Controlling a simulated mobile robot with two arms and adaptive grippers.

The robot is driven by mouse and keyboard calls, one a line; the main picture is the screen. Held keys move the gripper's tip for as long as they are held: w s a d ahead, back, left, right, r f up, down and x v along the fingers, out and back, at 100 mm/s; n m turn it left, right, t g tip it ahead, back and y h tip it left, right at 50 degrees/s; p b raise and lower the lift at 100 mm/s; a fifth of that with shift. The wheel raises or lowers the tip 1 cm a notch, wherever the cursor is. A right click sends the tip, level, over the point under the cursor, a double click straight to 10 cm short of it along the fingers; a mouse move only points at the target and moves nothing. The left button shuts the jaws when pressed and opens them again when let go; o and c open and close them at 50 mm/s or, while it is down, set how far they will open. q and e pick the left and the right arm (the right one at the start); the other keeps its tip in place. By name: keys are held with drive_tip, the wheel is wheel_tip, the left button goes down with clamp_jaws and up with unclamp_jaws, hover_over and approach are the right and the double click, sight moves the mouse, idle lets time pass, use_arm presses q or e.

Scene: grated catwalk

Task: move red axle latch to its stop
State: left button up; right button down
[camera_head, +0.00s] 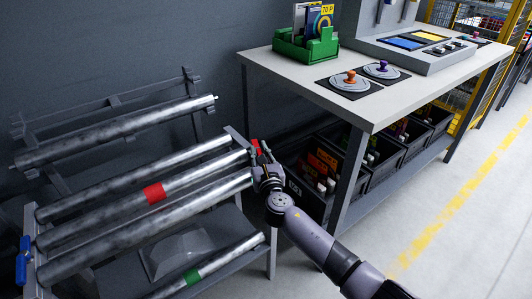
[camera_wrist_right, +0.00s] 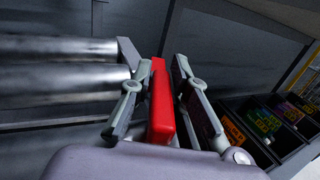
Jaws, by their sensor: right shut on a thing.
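The red axle latch (camera_head: 255,146) is at the right end of the roller rack, beside the end of the red-banded roller (camera_head: 154,193). My right gripper (camera_head: 264,166) is shut on it and hides part of it in the head view. In the right wrist view the red latch (camera_wrist_right: 161,105) stands upright as a bar between the two fingers of the right gripper (camera_wrist_right: 157,85). The latch's stop cannot be made out. My left gripper is not in view.
A blue latch (camera_head: 23,262) is at the rack's left end. A green-banded roller (camera_head: 193,277) lies lower. A white-topped workbench (camera_head: 290,72) stands to the right, with dark bins (camera_head: 390,152) on its shelf. Floor on the right is clear.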

drive_tip(key=c, duration=1.6)
unclamp_jaws()
drive_tip(key=s+d, duration=0.1)
drive_tip(key=s, duration=1.1)
drive_tip(key=shift+d, duration=0.4)
